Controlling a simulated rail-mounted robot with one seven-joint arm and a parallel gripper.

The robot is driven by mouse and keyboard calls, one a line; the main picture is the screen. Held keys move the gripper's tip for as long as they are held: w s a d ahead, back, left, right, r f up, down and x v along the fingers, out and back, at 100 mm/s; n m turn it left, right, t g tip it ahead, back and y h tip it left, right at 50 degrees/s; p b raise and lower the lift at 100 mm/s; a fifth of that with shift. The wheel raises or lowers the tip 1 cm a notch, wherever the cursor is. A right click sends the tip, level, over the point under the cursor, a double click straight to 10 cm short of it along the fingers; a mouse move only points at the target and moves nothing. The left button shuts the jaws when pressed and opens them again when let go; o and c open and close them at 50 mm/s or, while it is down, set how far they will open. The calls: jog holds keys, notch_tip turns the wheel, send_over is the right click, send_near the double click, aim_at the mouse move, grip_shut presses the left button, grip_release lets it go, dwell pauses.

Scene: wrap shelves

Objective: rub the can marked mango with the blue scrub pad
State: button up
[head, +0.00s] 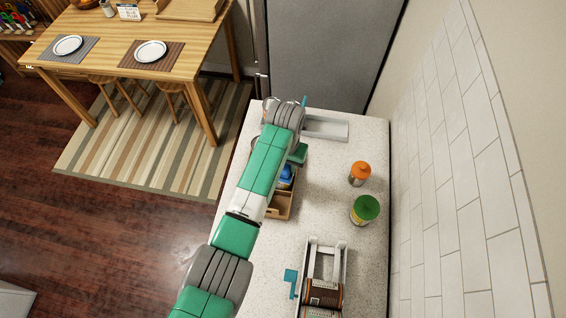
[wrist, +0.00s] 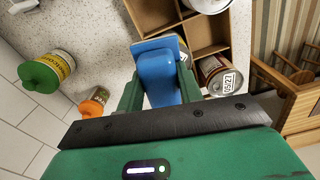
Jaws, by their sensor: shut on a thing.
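My gripper (wrist: 157,88) is shut on the blue scrub pad (wrist: 155,68), which has a flat blue plate and a thick blue grip. In the head view the pad (head: 286,176) shows beside my arm, over the wooden divided box (head: 283,211). In the wrist view a can with a white label reading 05:27 (wrist: 217,76) is in a compartment of that box, right of the pad. Another can (wrist: 207,4) is cut off at the top edge. Part of a further round object shows behind the pad. I cannot read mango on any can.
An orange-capped bottle (head: 359,173) and a green-lidded jar (head: 364,209) stand on the speckled counter (head: 325,220) near the tiled wall. A rack holding a brown cylinder (head: 323,292) is at the near end. A grey tray (head: 326,129) is at the far end.

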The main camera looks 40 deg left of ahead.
jog(key=shift+r+p, duration=2)
jog(key=shift+r, duration=0.4)
